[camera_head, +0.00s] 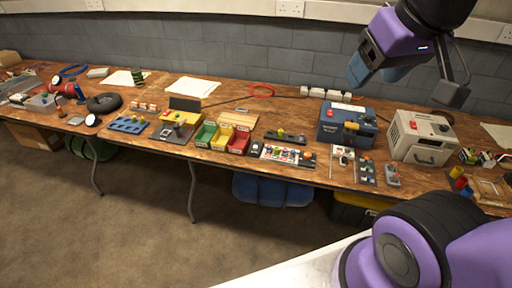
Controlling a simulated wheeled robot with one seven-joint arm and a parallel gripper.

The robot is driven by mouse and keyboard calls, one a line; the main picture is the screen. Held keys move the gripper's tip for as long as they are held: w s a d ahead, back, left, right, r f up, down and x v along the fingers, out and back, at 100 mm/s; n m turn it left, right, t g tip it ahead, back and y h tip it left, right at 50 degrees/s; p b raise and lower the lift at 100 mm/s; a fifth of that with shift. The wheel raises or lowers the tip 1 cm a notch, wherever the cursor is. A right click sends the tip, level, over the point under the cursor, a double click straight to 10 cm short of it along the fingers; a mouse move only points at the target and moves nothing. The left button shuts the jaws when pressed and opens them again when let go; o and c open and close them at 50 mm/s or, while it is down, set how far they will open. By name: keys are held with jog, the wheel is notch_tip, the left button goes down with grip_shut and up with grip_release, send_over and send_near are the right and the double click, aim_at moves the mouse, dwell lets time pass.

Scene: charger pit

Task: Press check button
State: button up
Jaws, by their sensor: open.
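My gripper (404,86) hangs open and empty at the upper right, in front of the wall and above the back of the bench. Several devices with small buttons or knobs stand on the bench, and I cannot tell which one bears the check button. A blue box (345,131) with red and yellow parts stands below my gripper to the left. A beige box (420,143) with a red part on top stands to its right. Small panels (366,172) with coloured parts lie in front of them. A strip panel (283,154) with coloured knobs lies further left.
The long wooden bench (232,91) runs along the grey block wall (230,50). Green, yellow and red bins (220,138) stand near its front edge. A black ring (104,103) and white papers (192,87) lie left. The floor (130,220) in front is open.

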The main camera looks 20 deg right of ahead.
grip_shut()
dwell(0.3)
dwell(1.6)
